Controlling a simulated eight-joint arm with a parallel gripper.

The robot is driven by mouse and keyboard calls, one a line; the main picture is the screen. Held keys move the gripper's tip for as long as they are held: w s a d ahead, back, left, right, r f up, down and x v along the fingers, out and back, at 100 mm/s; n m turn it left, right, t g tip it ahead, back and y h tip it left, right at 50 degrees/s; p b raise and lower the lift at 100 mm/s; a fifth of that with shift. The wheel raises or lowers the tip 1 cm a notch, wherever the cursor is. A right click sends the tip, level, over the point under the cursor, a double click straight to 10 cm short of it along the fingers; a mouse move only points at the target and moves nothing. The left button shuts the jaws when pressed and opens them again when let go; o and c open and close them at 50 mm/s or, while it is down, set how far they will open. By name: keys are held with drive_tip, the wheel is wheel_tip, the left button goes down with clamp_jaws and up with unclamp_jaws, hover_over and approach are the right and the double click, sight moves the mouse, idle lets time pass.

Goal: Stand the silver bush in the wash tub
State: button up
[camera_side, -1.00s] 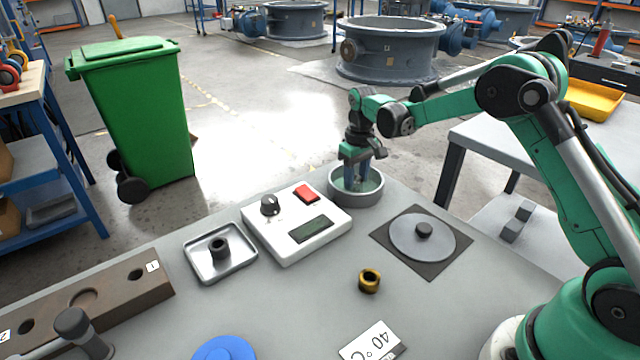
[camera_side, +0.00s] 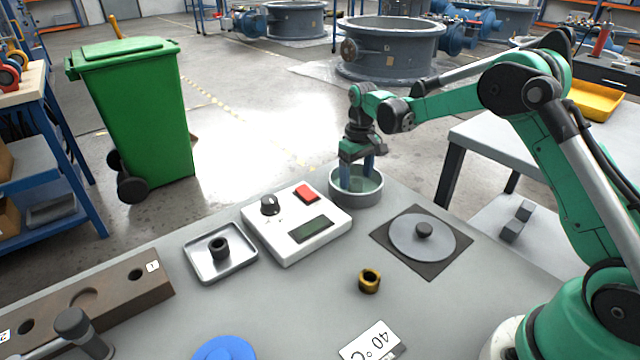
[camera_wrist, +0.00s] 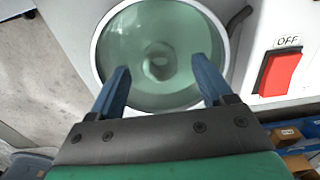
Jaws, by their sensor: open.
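The wash tub (camera_side: 357,197) is a round grey tub with greenish liquid, at the far edge of the table; it also shows in the wrist view (camera_wrist: 97,62). A pale ring-shaped bush (camera_wrist: 158,63) stands in the tub near its middle, seen through the liquid with its hole facing up. My gripper (camera_side: 359,178) is over the tub, pointing down, its blue fingers reaching to the tub's mouth. In the wrist view my gripper (camera_wrist: 163,90) is open, with fingers wide apart and nothing between them. The bush is hidden in the side view.
A white control box (camera_side: 296,226) with a red switch (camera_side: 307,193) stands beside the tub. A metal tray (camera_side: 220,254) holds a dark bush (camera_side: 219,248). A brass bush (camera_side: 369,281) and a grey disc with a knob (camera_side: 423,236) are on the table.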

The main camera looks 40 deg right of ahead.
drive_tip(key=s+a+r+t, duration=0.1)
drive_tip(key=s+a+r, duration=0.1)
drive_tip(key=r, duration=0.5)
drive_tip(key=s+a+r+t, duration=0.1)
drive_tip(key=s+r, duration=0.1)
drive_tip(key=r, duration=0.6)
drive_tip(key=s+a+f+t, duration=0.1)
drive_tip(key=s+a+t, duration=0.1)
drive_tip(key=s, duration=0.4)
drive_tip(key=s+a+f+t, duration=0.2)
drive_tip(key=s+a+t, duration=0.1)
drive_tip(key=s, duration=0.3)
drive_tip(key=shift+s+a+f, duration=0.3)
drive_tip(key=shift+s+a, duration=0.1)
drive_tip(key=shift+a, duration=0.35)
